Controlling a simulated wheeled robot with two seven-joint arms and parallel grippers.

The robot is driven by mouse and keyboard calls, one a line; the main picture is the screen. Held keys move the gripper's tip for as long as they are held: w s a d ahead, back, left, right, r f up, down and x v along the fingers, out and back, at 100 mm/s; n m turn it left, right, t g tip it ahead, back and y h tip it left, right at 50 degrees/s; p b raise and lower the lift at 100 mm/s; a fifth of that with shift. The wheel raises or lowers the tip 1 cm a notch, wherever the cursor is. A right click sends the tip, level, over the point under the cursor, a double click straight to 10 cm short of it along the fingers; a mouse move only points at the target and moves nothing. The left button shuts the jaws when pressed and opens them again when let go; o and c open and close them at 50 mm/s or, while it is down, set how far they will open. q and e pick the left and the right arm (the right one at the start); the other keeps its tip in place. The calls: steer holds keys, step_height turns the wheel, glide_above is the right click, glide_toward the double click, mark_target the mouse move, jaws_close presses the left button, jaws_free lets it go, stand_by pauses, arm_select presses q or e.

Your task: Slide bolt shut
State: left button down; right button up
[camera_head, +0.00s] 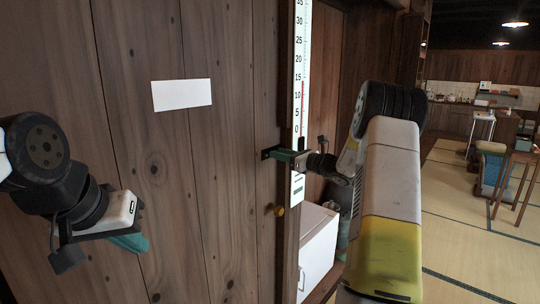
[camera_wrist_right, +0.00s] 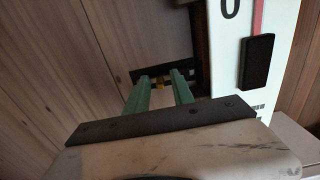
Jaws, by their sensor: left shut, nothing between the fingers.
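The bolt, a small dark plate (camera_head: 266,153) with a brass-coloured part (camera_wrist_right: 159,82), is on the wooden door near its right edge. My right gripper (camera_head: 283,154) is at the bolt, its green fingers pointing at the door. In the right wrist view its fingertips (camera_wrist_right: 161,78) stand apart, one on each side of the brass part. Whether they touch it cannot be told. The fingers hide part of the bolt in the head view. My left gripper (camera_head: 132,243) is shut and empty, low at the left in front of the door.
A white thermometer strip (camera_head: 302,60) runs down just right of the bolt. A brass knob (camera_head: 279,210) is lower on the door, and a blank white card (camera_head: 182,95) is higher up. A white cabinet (camera_head: 318,250) stands below right. Tatami floor (camera_head: 475,235) opens at the right.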

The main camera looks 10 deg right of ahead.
jaws_close()
stand_by(1.2)
